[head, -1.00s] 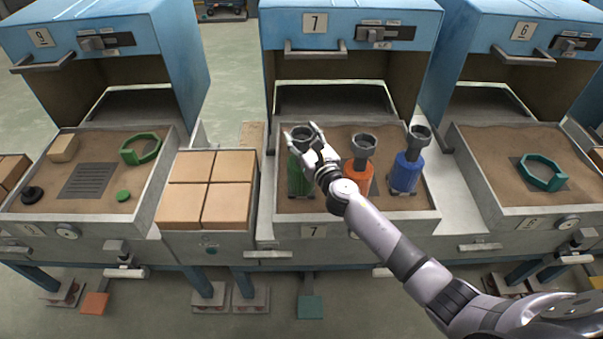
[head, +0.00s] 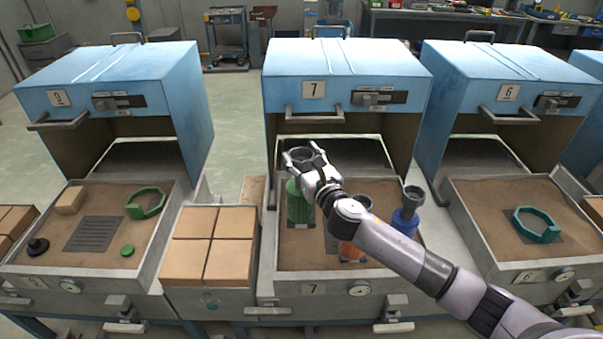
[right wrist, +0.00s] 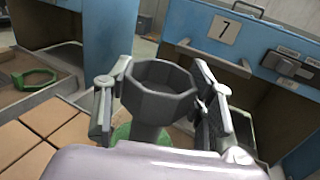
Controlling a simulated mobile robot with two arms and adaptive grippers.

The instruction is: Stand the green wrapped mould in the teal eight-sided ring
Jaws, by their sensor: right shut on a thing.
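The green wrapped mould (head: 299,208) is upright at the left side of the tray under the number 7 oven, held a little above the sand. My right gripper (head: 303,158) is shut on it near its grey cup top. In the right wrist view the grey cup (right wrist: 160,88) sits between the two fingers, with a little green below; the rest is hidden. The teal eight-sided ring (head: 550,236) lies on a dark plate on the sand of the number 6 tray, at the right, and looks empty. My left gripper is not in view.
The orange mould (head: 352,250), partly behind my right arm, and the blue mould (head: 405,222) stand in the same tray. A green ring (head: 147,203) lies in the number 9 tray at left. Tan blocks (head: 205,240) fill a box between. Tray walls separate the stations.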

